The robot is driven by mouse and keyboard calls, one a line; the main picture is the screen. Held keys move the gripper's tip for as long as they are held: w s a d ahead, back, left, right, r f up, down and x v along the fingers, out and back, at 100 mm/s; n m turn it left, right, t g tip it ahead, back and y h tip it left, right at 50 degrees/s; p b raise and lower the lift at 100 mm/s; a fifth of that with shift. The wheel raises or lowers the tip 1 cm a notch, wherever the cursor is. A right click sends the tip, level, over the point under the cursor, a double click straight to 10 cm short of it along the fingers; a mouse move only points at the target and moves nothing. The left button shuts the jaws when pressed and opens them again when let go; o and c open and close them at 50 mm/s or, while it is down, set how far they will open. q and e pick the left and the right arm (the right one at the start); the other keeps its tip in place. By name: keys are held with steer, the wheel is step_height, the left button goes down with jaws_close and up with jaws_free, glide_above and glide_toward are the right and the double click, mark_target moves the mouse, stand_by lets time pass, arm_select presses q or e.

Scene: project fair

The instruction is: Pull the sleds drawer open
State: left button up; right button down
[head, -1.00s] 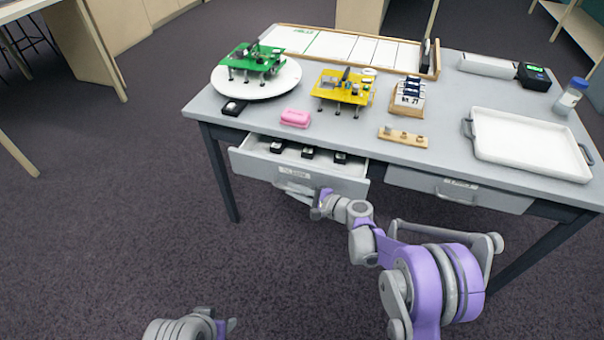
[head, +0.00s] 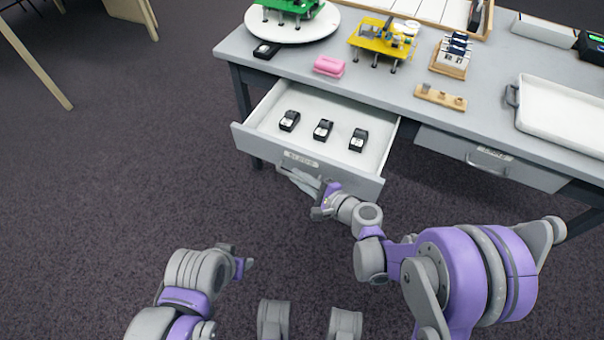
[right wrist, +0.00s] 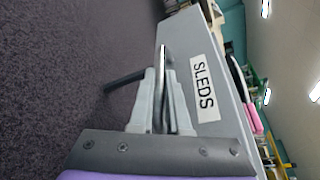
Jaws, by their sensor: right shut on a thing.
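The sleds drawer (head: 338,172) is the left drawer of the grey table and stands well open in the head view. Several small black-and-white sleds (head: 323,130) lie in it. Its front also shows in the right wrist view (right wrist: 228,120), with a label (right wrist: 204,88) reading SLEDS. My right gripper (head: 312,198) is at the drawer's front, shut on the bar handle (right wrist: 161,85), whose bar passes between the fingers (right wrist: 160,105). My left gripper (head: 243,262) is low in front of the table, away from the drawer; its finger opening is not clear.
A second drawer (head: 483,165) to the right is closed. On the tabletop are a green model (head: 290,8) on a white disc, a yellow model (head: 383,38), a pink block (head: 328,65), a wooden strip (head: 440,97) and a white tray (head: 565,115).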

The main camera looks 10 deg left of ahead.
steer(key=c, duration=1.2)
jaws_free()
steer(key=shift+o, duration=0.2)
steer(key=p+v, duration=0.1)
steer(key=v, duration=1)
